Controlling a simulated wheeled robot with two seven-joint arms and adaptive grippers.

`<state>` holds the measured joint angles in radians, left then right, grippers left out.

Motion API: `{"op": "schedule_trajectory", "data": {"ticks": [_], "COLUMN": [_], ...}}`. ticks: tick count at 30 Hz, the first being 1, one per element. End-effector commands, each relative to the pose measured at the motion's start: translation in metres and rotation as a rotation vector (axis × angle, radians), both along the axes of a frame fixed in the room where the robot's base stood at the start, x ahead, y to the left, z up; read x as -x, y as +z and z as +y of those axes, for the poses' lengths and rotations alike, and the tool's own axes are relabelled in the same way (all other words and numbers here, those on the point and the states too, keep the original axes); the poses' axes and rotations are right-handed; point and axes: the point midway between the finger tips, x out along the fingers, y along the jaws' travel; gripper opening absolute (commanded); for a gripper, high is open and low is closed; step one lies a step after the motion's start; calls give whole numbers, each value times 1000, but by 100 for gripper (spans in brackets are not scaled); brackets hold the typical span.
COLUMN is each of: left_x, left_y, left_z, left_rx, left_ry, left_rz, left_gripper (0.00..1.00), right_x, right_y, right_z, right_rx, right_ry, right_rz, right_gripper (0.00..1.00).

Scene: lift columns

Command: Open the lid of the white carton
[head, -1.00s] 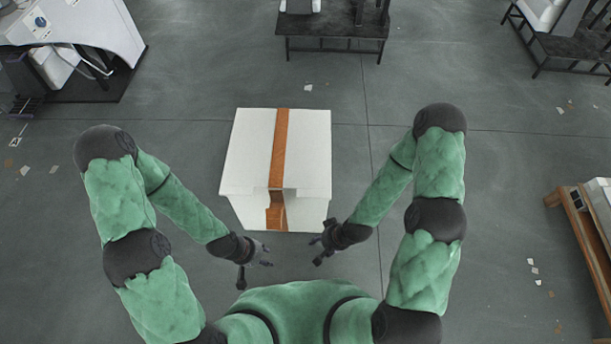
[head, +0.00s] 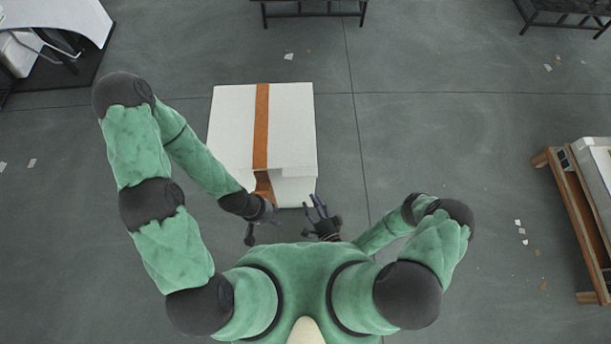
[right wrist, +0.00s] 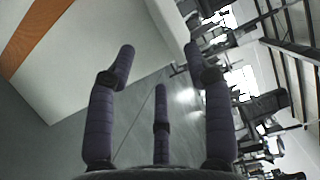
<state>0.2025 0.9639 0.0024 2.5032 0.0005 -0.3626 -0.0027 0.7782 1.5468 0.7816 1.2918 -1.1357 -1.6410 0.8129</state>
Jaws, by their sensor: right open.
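The white carton (head: 288,125) stands on the floor ahead of me, its lid shut. A brown strip (head: 261,125) runs over the lid and down the front. My left gripper (head: 273,213) is low at the carton's front near the strip; its fingers are too small to tell their opening or any contact. My right gripper (head: 316,204) is open and empty by the carton's front right corner, fingers pointing away from me. In the right wrist view, its spread fingers (right wrist: 160,75) show with the carton (right wrist: 95,55) beyond them at upper left.
A wooden-framed bench (head: 572,208) stands at the right. A white machine (head: 65,25) is at the upper left, and a dark table (head: 312,8) is at the far edge. The floor around the carton is clear apart from small scraps.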

Motion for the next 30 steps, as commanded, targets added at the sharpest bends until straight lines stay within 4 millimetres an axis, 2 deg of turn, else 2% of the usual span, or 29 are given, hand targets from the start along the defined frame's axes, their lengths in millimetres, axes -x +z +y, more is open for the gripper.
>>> {"op": "schedule_trajectory", "data": {"ticks": [11,30], "left_x": [0,0], "left_y": [-2,-11], "left_z": [0,0], "left_rx": [0,0], "left_ry": [0,0], "left_rz": [0,0], "left_gripper": [40,40], "right_x": [-26,-93], "right_y": [0,-1], "right_z": [12,38], "right_rx": [1,2], "right_ry": [5,2], "right_rz": [-5,-2], "right_gripper": [52,52]}}
